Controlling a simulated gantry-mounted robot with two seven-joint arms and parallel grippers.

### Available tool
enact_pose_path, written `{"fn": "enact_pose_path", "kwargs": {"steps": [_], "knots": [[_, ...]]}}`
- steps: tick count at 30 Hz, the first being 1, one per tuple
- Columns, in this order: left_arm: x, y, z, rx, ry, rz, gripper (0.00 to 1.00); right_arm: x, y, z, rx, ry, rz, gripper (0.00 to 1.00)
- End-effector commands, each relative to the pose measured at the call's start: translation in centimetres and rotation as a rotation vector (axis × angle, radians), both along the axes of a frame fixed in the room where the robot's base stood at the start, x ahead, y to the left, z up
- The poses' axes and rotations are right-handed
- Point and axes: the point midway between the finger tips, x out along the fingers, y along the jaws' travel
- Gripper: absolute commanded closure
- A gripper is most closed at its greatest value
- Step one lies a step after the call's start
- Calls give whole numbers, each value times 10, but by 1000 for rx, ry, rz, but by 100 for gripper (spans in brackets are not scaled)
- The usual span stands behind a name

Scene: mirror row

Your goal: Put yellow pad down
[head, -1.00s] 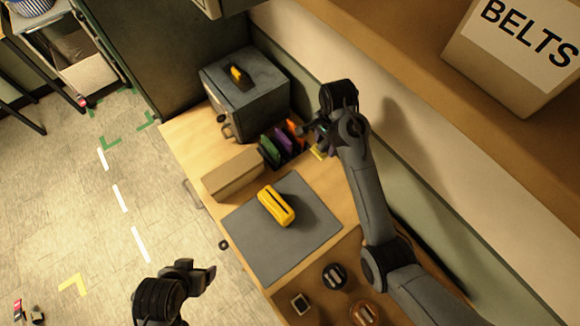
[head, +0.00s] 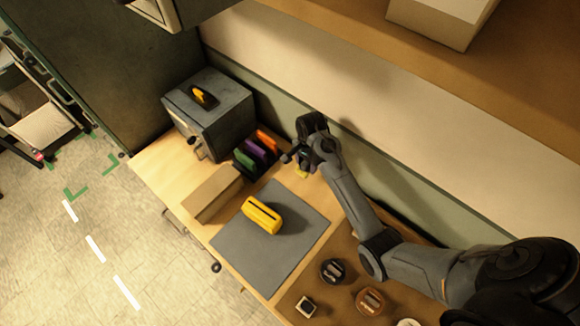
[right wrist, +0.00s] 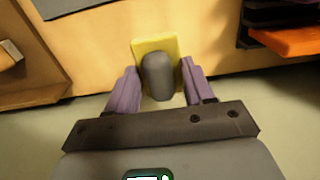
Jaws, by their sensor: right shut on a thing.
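My right gripper (head: 302,160) is at the back of the wooden table, just right of the row of coloured pads. It is shut on the yellow pad (head: 302,172), which is mostly hidden below the fingers. In the right wrist view the yellow pad (right wrist: 150,46) shows its flat face, with a rounded grey grip (right wrist: 158,77) between the purple-grey fingers (right wrist: 157,90). I cannot tell whether the pad touches the tabletop. My left gripper is outside the view.
Green (head: 244,160), purple (head: 257,152) and orange (head: 268,141) pads stand left of my gripper. A grey mat (head: 240,245) bears a yellow slotted block (head: 262,215). A tan box (head: 212,193), a grey case (head: 208,118) and round pieces (head: 334,272) stand around. Some wood by the mat is bare.

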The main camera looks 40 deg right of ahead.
Motion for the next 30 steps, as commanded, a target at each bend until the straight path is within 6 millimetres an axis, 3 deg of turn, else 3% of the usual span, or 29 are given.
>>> {"fn": "enact_pose_path", "kwargs": {"steps": [3,10,17,24,30], "knots": [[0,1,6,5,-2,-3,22,22,10,-12,1,2,3,82],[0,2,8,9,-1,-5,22,46,20,-29,0,0,1,82],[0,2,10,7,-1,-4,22,50,23,-36,0,1,2,82],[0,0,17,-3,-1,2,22,50,22,-64,0,3,2,82],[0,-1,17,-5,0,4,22,50,23,-73,-1,0,1,82]]}}
